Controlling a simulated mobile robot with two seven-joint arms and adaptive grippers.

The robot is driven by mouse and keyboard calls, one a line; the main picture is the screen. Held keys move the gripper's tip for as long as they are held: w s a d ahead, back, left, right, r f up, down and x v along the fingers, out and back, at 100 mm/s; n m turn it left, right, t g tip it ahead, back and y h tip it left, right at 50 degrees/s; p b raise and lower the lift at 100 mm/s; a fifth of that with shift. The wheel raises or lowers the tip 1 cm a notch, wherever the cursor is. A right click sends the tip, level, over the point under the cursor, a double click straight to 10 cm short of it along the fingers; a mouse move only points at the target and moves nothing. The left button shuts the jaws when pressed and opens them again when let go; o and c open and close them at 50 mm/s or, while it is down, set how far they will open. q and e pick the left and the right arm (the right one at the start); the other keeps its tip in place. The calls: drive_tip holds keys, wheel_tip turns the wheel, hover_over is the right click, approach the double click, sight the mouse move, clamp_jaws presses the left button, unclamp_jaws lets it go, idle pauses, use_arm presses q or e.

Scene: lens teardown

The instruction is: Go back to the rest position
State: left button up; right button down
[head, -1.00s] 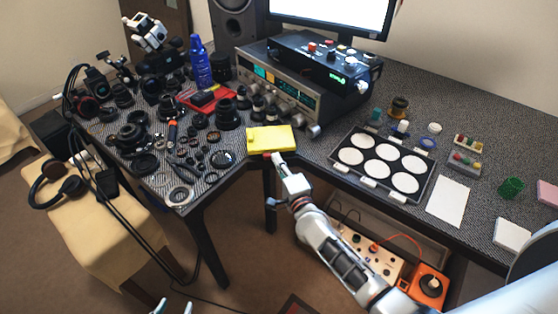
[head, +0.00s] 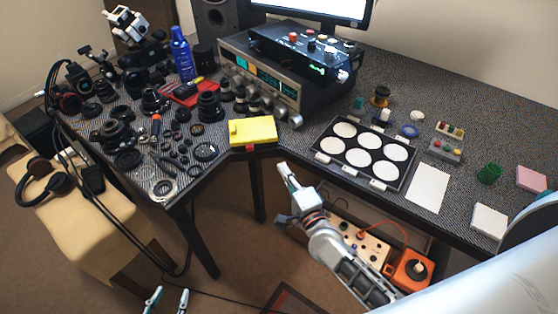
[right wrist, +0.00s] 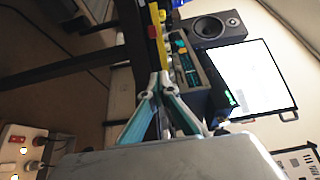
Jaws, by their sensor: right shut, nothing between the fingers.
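My right gripper (head: 283,168) is shut and empty. It is in front of the table's front edge, just right of and apart from the yellow notepad (head: 253,131). In the right wrist view its teal-lined fingers meet at the tips (right wrist: 162,77), with the yellow notepad (right wrist: 157,33) beyond them. My left gripper (head: 168,299) shows only as two separate fingertips at the bottom of the head view. It is open, low over the floor, with nothing seen between the tips; the rest is out of frame.
The dark table (head: 215,168) holds lens parts at left, electronic units (head: 262,80) at the back, and a tray of white discs (head: 322,172) at right. A shelf with an orange box (head: 410,268) is under the table beside my right arm. A beige bench (head: 75,215) stands left.

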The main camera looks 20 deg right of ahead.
drive_tip(key=shift+s, duration=0.4)
drive_tip(key=s+d+f+n+g, duration=0.1)
drive_tip(key=s+f+n+g, duration=0.2)
drive_tip(key=s+f+n, duration=0.3)
drive_tip(key=s+d+f+n+g, duration=0.1)
drive_tip(key=s+f+n+g, duration=0.3)
drive_tip(key=s+n, duration=1.1)
drive_tip(key=shift+s+f, duration=0.8)
drive_tip(key=shift+f, duration=0.15)
drive_tip(key=shift+a, duration=0.1)
